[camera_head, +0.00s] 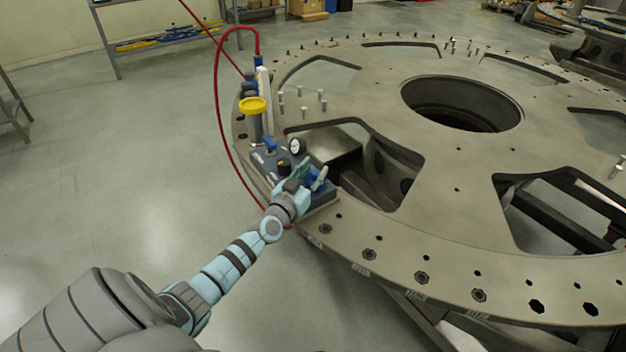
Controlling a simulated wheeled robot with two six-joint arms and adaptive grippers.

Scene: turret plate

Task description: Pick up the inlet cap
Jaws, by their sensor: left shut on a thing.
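A dark blue pump unit (268,158) sits on the near left rim of the large grey turret plate (440,185). My left gripper (314,174) is at the right end of this unit, shut on a small blue part that looks like the inlet cap (314,180). The fingers hide much of the cap, and I cannot tell whether it is still seated on the unit. My right gripper is not in view.
The unit also carries a yellow-topped cylinder (253,106), a round gauge (297,146) and a blue lever (269,144). A red hose (217,95) loops at its left. Loose bolts (304,112) stand on the plate. The floor at left is clear.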

